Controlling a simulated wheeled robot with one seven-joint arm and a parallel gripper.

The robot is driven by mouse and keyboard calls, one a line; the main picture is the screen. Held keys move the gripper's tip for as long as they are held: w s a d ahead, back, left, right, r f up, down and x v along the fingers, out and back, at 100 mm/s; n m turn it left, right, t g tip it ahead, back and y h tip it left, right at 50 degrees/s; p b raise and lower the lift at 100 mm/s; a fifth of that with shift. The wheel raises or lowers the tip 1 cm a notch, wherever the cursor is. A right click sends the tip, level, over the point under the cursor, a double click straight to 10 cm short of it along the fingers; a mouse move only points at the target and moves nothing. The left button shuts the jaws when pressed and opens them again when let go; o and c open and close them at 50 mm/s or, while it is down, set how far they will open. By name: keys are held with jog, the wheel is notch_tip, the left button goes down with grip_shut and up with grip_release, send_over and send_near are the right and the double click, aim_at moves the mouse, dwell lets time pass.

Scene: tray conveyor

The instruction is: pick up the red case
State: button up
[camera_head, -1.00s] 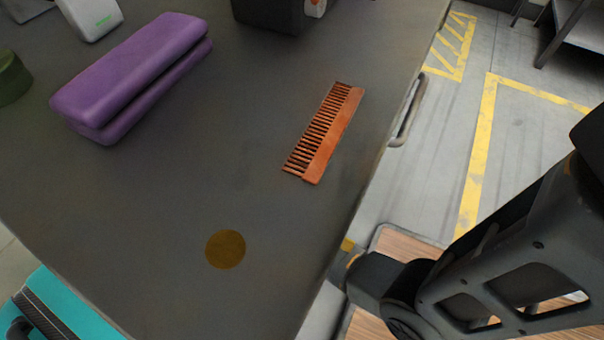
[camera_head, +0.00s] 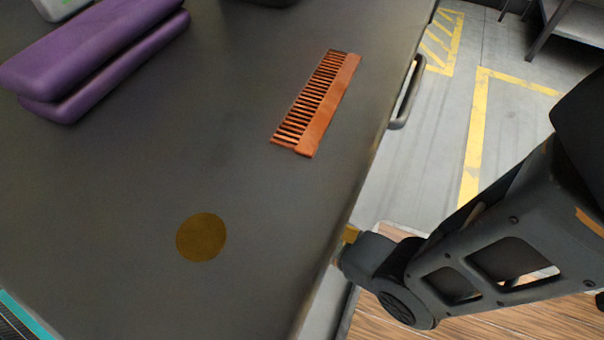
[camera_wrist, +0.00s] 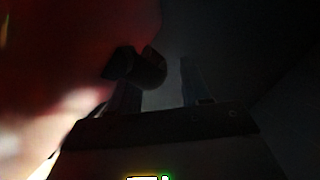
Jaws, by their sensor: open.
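No red case can be made out in the head view. In the wrist view a blurred reddish area (camera_wrist: 45,60) fills the left side; I cannot tell what it is. My gripper (camera_wrist: 160,82) shows dimly in the dark wrist view, its two fingers apart, and I see nothing clearly between them. In the head view only part of my arm shows at the right, and the gripper is outside that picture.
A dark grey table holds a purple case (camera_head: 95,60) at upper left, an orange-brown comb (camera_head: 318,105) near the right edge and a flat brown-gold disc (camera_head: 201,237). A metal handle (camera_head: 407,95) juts from the table's right side. Floor with yellow lines lies beyond.

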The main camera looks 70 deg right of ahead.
jog(key=shift+b+x, duration=0.45)
jog(key=shift+x, duration=0.9)
jog(key=shift+r, duration=0.1)
jog(key=shift+c, duration=0.2)
grip_shut()
